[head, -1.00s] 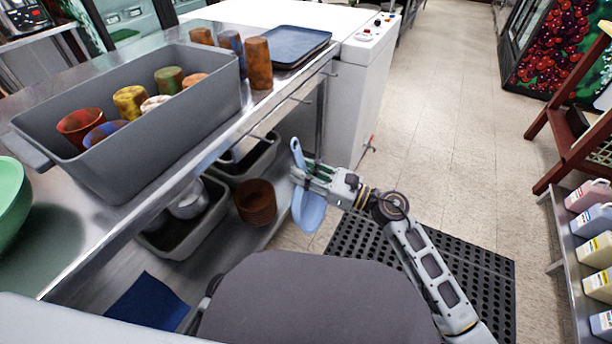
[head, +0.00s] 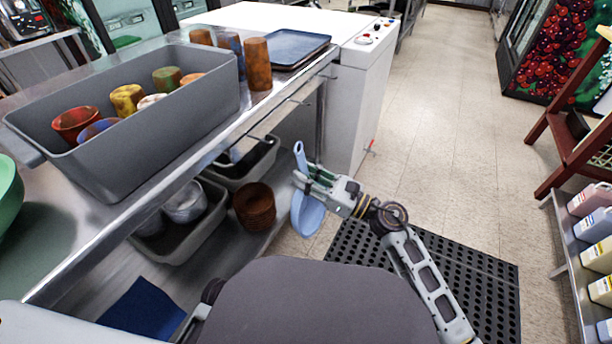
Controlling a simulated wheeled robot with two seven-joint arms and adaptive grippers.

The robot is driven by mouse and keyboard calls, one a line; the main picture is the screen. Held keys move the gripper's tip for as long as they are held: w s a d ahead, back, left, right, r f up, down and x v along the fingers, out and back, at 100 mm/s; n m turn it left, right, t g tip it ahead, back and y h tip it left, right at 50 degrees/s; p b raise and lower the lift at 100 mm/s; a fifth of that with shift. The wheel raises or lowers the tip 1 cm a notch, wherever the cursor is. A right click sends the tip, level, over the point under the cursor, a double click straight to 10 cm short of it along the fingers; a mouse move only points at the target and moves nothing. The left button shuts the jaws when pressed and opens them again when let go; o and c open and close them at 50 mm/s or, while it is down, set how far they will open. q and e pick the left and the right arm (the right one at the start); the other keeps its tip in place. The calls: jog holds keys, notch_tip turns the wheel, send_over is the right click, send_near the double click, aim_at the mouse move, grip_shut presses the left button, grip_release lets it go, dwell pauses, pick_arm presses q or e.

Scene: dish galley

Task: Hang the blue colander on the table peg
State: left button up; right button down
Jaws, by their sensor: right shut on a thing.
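The blue colander (head: 307,216) hangs from my right gripper (head: 304,181), bowl downward and handle pointing up. The gripper is shut on its handle and hides part of it. The colander is beside the steel table's (head: 225,146) front edge, apart from it in the picture. Thin pegs stick out along that edge; one peg (head: 300,101) is above and behind the colander, another (head: 257,137) is to its left. Both look bare.
A grey bin (head: 150,150) of cups and a dark blue tray (head: 285,46) sit on the table. A black floor mat (head: 430,275) lies right. A bottle rack (head: 575,265) stands far right.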

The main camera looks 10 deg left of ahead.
jog(key=shift+a, duration=0.2)
jog(key=shift+x, duration=0.85)
pick_arm(q)
jog(key=shift+w+d+f+b, duration=0.1)
jog(key=shift+f+b, duration=0.2)
jog(key=shift+f, duration=0.2)
jog(key=shift+w+d+f+b, duration=0.1)
jog(key=shift+f+b, duration=0.15)
jog(key=shift+f, duration=0.25)
pick_arm(e)
jog(key=w+a+f, duration=0.1)
jog(key=w+a, duration=0.1)
jog(key=a, duration=0.5)
jog(key=shift+w+f, duration=0.35)
pick_arm(q)
jog(key=shift+f, duration=0.15)
pick_arm(e)
jog(key=shift+f, duration=0.1)
pick_arm(q)
jog(key=shift+s+f, duration=0.25)
jog(key=shift+f, duration=0.2)
pick_arm(e)
jog(key=shift+a, duration=0.1)
pick_arm(q)
jog(key=shift+w+r, duration=0.1)
jog(key=shift+r, duration=0.15)
pick_arm(e)
jog(key=c, duration=1.1)
grip_release()
jog(key=shift+c, duration=0.2)
